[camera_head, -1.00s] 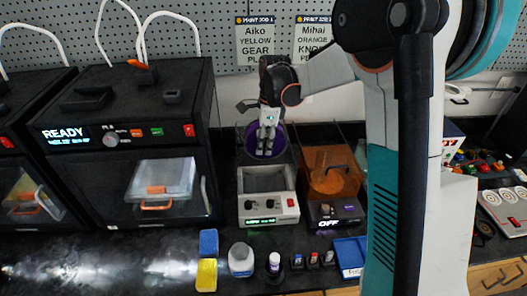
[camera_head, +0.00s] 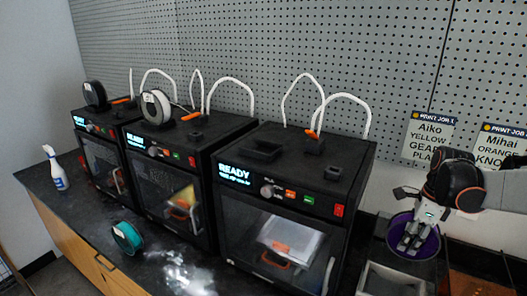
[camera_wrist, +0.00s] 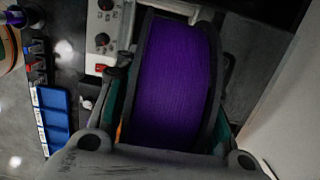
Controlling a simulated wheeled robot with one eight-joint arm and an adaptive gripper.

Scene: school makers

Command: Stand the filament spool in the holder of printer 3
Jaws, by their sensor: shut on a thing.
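My gripper (camera_head: 409,240) is shut on a purple filament spool (camera_head: 428,243) at the right of the head view. In the wrist view the purple spool (camera_wrist: 176,85), with its dark flanges, fills the space between the fingers (camera_wrist: 170,110). Three black printers stand in a row. The nearest printer (camera_head: 290,215) reads READY and has no spool on top. A dark raised piece (camera_head: 262,150) lies on its top; I cannot tell if that is the holder. The middle printer (camera_head: 180,175) bears a white spool (camera_head: 155,106), the far one (camera_head: 105,150) a black spool (camera_head: 95,94).
White tubes (camera_head: 340,97) arch above the printers. A grey machine (camera_head: 390,282) stands below my gripper. A blue tray (camera_wrist: 53,110) shows in the wrist view.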

